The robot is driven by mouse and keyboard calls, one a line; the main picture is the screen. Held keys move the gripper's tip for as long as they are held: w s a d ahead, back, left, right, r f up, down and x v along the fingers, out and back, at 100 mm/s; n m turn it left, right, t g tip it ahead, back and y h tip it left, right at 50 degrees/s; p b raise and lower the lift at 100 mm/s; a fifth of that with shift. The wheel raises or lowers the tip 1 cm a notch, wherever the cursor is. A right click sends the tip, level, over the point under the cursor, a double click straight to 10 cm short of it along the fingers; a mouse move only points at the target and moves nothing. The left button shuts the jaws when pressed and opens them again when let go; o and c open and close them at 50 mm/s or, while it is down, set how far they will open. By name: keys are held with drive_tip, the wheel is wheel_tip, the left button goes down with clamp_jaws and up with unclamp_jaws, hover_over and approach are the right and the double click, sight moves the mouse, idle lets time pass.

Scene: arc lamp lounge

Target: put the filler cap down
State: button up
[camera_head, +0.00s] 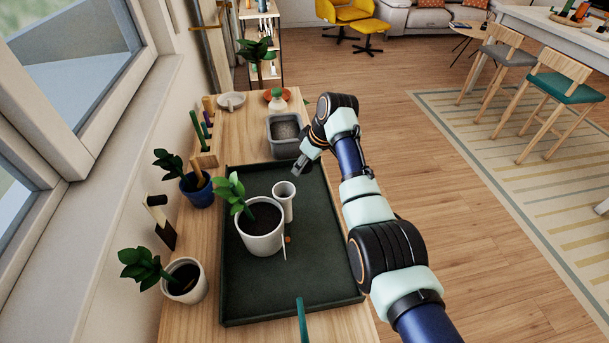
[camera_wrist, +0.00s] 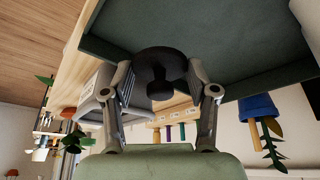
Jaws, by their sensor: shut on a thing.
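The filler cap (camera_wrist: 160,68) is a dark disc with a small rounded knob, seen between my fingers in the wrist view. My gripper (camera_wrist: 162,82) is shut on it, with one finger at each side. In the head view, my gripper (camera_head: 301,166) is over the back right part of the dark green tray (camera_head: 295,260). The cap cannot be made out there.
A white pot (camera_head: 260,236) with a plant and a white cup (camera_head: 285,203) stand in the tray. A grey bin (camera_head: 285,137) is behind it. A blue pot (camera_head: 198,194) and another potted plant (camera_head: 185,281) stand to the left. The tray's front is mostly clear.

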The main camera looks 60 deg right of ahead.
sight(307, 169)
wheel_tip(307, 169, down, 5)
drive_tip(key=shift+a+r+b, duration=0.1)
drive_tip(key=shift+r+b, duration=0.05)
drive_tip(key=shift+b, duration=0.55)
drive_tip(key=shift+r, duration=0.1)
drive_tip(key=o, duration=0.9)
drive_tip(key=shift+o, duration=0.2)
drive_tip(key=p+v, duration=0.5)
drive_tip(key=v, duration=0.7)
drive_tip(key=shift+w, duration=0.1)
